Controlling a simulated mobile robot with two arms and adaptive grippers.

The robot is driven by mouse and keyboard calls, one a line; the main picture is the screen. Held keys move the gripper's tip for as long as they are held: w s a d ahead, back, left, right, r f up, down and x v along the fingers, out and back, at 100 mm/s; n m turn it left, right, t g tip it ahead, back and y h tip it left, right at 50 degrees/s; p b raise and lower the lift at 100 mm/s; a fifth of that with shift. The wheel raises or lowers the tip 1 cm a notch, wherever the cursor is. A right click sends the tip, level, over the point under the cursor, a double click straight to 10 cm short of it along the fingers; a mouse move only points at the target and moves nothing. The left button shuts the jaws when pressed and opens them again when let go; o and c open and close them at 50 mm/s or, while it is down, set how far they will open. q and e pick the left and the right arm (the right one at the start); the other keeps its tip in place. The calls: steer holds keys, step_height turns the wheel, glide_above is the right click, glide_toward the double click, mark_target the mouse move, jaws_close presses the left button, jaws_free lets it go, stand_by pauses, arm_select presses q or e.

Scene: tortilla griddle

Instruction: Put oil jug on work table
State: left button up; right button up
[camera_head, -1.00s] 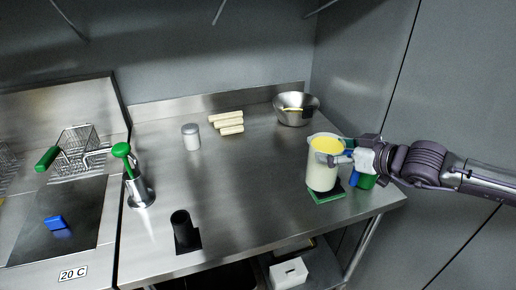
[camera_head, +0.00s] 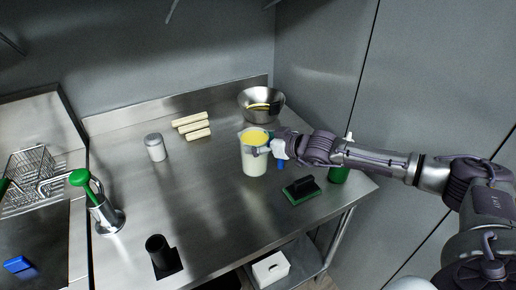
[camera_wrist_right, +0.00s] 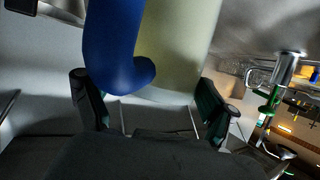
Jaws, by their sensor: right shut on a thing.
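The oil jug (camera_head: 254,158) is a pale, translucent pitcher with yellow oil at its top and a blue handle. It is upright over the right half of the steel work table (camera_head: 215,205). Whether its base touches the table or hangs just above it, I cannot tell. My right gripper (camera_head: 270,149) is shut on the jug from its right side. In the right wrist view the jug's pale body (camera_wrist_right: 178,45) and blue handle (camera_wrist_right: 115,55) show between the dark fingers. My left gripper is not in view.
A metal bowl (camera_head: 262,106) and pale rolls (camera_head: 192,126) are behind. A shaker (camera_head: 155,148), black cup (camera_head: 158,250) and green-topped dispenser (camera_head: 103,212) stand left. The table's middle is clear.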

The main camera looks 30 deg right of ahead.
steer(key=shift+w+a+f, duration=0.15)
steer(key=shift+f, duration=0.05)
step_height(320, 180, down, 2)
steer(key=shift+f+p, duration=0.15)
steer(key=shift+p, duration=0.45)
steer(key=shift+f, duration=0.6)
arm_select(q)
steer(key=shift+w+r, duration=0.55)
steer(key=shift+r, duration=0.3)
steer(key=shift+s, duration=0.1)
arm_select(e)
steer(key=shift+f, duration=0.1)
steer(key=o, duration=1.6)
steer(key=shift+f, duration=0.15)
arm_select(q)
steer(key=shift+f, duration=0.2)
